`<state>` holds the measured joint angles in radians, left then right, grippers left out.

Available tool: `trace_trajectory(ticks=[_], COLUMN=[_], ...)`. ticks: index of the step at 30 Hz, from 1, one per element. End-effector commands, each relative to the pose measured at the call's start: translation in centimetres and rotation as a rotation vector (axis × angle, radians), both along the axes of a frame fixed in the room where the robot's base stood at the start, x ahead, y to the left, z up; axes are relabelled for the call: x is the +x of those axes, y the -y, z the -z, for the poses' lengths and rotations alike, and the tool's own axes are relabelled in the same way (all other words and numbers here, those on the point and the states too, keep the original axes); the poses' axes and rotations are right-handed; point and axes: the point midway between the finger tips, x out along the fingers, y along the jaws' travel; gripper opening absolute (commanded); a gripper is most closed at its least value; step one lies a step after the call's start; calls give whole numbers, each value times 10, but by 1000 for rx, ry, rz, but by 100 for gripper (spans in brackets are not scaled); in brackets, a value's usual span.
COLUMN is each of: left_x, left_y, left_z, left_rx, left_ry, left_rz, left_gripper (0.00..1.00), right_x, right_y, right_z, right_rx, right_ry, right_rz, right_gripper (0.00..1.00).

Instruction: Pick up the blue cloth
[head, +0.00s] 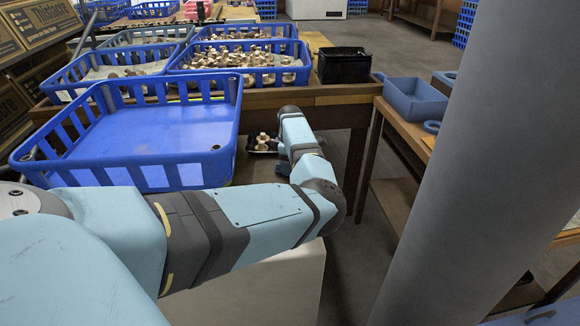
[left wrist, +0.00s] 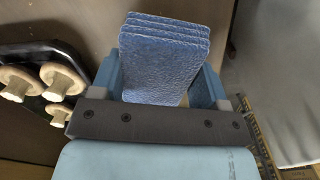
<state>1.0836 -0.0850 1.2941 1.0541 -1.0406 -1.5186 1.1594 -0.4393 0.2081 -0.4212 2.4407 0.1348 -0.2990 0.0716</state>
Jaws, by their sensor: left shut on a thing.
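The blue cloth (left wrist: 166,52) is folded into several stacked layers and stands up between the fingers of my left gripper (left wrist: 160,78) in the left wrist view. The gripper is shut on it, with a light blue finger on each side. In the head view my left arm reaches across the front to the right of the empty blue crate, and its wrist hides the cloth there. My right gripper is in neither view.
A black tray of mushrooms (left wrist: 68,57) lies just left of the cloth. An empty blue crate (head: 228,130) stands left of my arm, with a mushroom-filled crate (head: 303,75) behind. A black box (head: 343,66) and a blue bin (head: 415,103) are farther right. A grey pillar (head: 480,160) stands at right.

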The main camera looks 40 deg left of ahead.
Motion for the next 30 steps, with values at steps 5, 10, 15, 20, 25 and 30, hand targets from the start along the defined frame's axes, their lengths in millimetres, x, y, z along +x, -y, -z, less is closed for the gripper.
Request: trace_trajectory(ticks=[5,10,15,20,25,30], left_x=[0,1,1,1,0,0], left_y=[-1,0,0,0,0,0], left_z=[-53,-103,-144,-170,-181,-182], left_rx=[3,2,1,1,1,0], left_ry=[3,4,3,3,2,1], left_rz=[-2,-1,-1,-1,-1,-1], left_gripper=[42,42,42,42,42,42], right_x=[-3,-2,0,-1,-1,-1], right_y=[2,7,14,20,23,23], right_z=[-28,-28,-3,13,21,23], right_rx=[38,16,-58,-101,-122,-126], right_ry=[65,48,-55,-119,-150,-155], right_rz=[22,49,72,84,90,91], right_gripper=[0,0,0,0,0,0])
